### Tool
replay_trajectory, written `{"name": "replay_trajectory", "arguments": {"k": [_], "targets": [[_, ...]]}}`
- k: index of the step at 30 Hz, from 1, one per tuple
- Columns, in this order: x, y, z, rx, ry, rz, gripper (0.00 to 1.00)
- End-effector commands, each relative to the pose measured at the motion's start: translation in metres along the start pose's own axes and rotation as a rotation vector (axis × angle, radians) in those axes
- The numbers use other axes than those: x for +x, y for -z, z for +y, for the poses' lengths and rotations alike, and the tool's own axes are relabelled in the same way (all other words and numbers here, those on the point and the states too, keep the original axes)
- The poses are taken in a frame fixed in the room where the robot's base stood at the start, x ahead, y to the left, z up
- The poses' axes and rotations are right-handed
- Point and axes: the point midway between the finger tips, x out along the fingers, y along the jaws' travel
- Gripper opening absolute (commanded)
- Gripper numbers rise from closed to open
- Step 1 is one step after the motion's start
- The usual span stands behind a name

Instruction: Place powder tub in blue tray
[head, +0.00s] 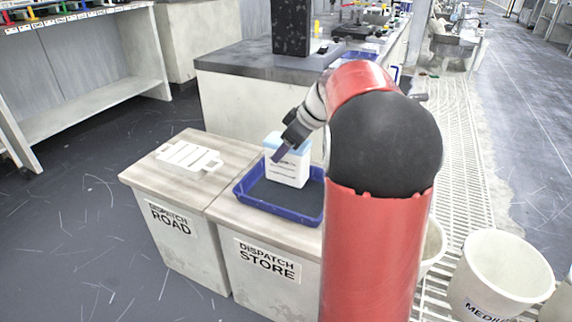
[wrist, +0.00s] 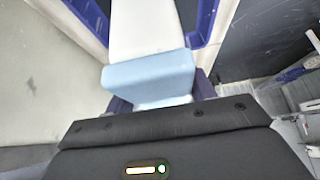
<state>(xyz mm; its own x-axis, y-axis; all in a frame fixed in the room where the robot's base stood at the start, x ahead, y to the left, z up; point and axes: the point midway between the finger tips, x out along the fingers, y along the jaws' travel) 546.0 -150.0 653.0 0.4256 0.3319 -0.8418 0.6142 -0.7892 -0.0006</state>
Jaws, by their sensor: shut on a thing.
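The powder tub (head: 288,168) is a white, box-like tub with a light blue top and small print on its front. It is upright over the inside of the blue tray (head: 279,211); I cannot tell whether its base touches the tray floor. My gripper (head: 281,152) is shut on the tub near its top. In the wrist view the tub's light blue top (wrist: 150,75) sits between the fingers of my gripper (wrist: 160,98), with parts of the blue tray (wrist: 205,22) behind it. My red arm hides the tray's right end.
The tray stands on a cabinet marked DISPATCH STORE (head: 268,261). To its left is a cabinet marked DISPATCH ROAD (head: 168,222) with a white slotted rack (head: 188,157) on top. A grey-topped bench (head: 240,60) stands behind. White bins (head: 497,270) stand at right.

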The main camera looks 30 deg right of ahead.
Motion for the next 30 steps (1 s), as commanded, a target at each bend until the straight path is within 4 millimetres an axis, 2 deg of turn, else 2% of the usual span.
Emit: {"name": "replay_trajectory", "arguments": {"k": [5, 13, 25, 26, 30], "targets": [[0.006, -0.004, 0.0, 0.0, -0.001, 0.002, 0.04], [0.036, -0.023, 0.0, 0.0, 0.0, 0.001, 0.04], [0.041, -0.026, 0.0, -0.001, -0.002, 0.002, 0.04], [0.042, -0.027, 0.0, 0.0, 0.0, 0.0, 0.56], [0.041, -0.026, 0.0, 0.0, 0.0, 0.0, 0.74]]}}
